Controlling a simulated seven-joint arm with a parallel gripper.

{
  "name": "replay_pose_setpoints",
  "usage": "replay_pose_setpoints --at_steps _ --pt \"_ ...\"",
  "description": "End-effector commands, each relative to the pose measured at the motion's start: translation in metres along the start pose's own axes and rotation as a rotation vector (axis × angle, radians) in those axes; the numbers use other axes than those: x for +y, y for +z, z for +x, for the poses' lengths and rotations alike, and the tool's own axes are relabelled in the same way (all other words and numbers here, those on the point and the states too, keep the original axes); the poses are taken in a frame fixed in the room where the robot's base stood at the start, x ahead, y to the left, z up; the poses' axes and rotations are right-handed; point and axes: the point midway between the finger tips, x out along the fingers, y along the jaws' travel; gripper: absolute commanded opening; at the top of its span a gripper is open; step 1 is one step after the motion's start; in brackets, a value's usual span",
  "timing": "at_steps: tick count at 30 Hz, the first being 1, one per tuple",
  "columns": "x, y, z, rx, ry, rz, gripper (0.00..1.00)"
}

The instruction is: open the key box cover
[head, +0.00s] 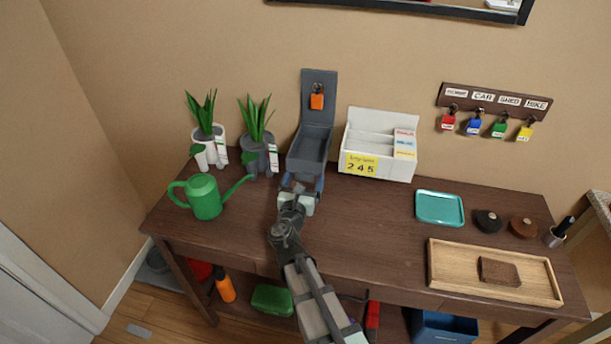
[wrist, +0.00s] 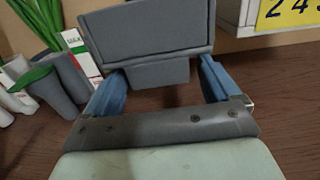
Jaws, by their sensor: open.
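The grey key box (head: 308,146) stands on the table near the wall. The lower part looks like an open, shallow tray tilted toward me; I cannot tell which part is the cover. My gripper (head: 302,187) is just in front of the box's near end. In the wrist view my gripper (wrist: 160,88) is open, with its blue fingers apart. The grey front of the box (wrist: 150,38) is ahead, and a smaller grey block below it shows between the fingers. Contact cannot be told.
Two potted plants (head: 257,150) and a green watering can (head: 204,197) are to the left. A white divided box (head: 377,165) labelled 245 is close on the right. A teal tray (head: 439,208) and a wooden tray (head: 445,279) lie further right.

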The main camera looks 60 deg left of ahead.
Motion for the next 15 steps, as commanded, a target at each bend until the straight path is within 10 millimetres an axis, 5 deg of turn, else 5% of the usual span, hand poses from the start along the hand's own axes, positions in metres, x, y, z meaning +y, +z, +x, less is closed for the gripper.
replay_pose_setpoints --at_steps 15 --pt "0.000 0.000 0.020 0.000 0.000 0.000 0.89"
